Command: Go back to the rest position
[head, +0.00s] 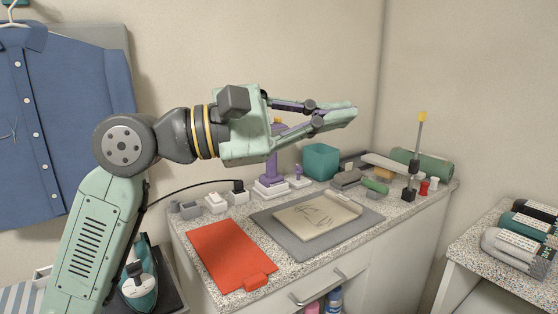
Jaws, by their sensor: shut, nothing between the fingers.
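My gripper (352,115) is in the head view, in the upper middle. It is shut and empty, with its fingers together and pointing right. It is held in the air above the speckled counter (300,266), apart from everything on it. My arm comes up from the lower left and bends at the elbow toward the gripper. Part of the purple stand (272,172) behind the gripper is hidden by it.
On the counter lie a red board (230,252) and a grey mat (268,222) with a beige sheet (318,214). A blue shirt (40,120) hangs at left. Rolled items (520,248) lie at right.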

